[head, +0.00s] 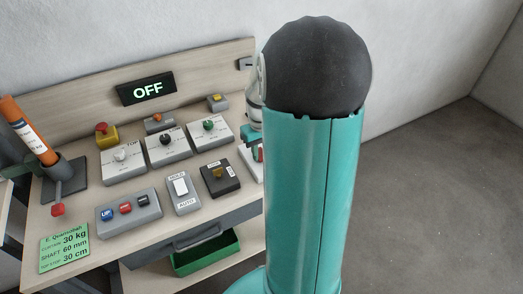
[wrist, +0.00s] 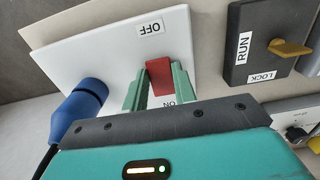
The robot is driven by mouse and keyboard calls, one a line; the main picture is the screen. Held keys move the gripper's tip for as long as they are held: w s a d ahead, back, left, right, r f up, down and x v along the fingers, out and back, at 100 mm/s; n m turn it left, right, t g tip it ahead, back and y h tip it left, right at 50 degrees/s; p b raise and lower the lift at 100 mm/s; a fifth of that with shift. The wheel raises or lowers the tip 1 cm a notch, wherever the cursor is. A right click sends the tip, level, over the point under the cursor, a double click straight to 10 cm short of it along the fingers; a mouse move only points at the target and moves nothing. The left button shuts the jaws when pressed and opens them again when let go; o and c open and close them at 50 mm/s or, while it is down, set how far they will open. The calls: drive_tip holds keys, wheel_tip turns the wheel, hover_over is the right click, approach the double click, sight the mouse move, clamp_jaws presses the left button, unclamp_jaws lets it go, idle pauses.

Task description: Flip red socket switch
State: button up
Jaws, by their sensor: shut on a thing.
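The red socket switch (wrist: 160,72) is a rocker on a white socket panel (wrist: 100,45), in the wrist view. An OFF label sits at one end of it and an ON label, partly covered, at the other. My gripper (wrist: 157,88) has its two teal fingers on either side of the red switch at its ON end, shut on it. In the head view my arm hides most of the socket, and only a sliver shows at its left edge. A blue plug (wrist: 79,108) with a dark cable sits in the panel beside my gripper.
A dark RUN/LOCK box (wrist: 258,50) with a yellow key is beside the socket. The bench holds a HOLD/AUTO rocker (head: 180,187), a button box (head: 128,208) and several knob boxes. A display (head: 147,89) reads OFF. Open floor (head: 440,200) lies to the right.

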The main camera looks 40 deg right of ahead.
drive_tip(key=shift+w+d+g+y, duration=0.1)
drive_tip(key=shift+w+g+y, duration=0.2)
drive_tip(key=shift+g, duration=0.65)
drive_tip(key=shift+w+d+g+y, duration=0.1)
drive_tip(key=shift+w+g+y, duration=0.15)
drive_tip(key=shift+g, duration=0.7)
drive_tip(key=o, duration=1)
drive_tip(key=shift+r, duration=0.1)
drive_tip(key=v, duration=1.3)
drive_tip(key=shift+r, duration=0.35)
drive_tip(key=shift+w, duration=0.1)
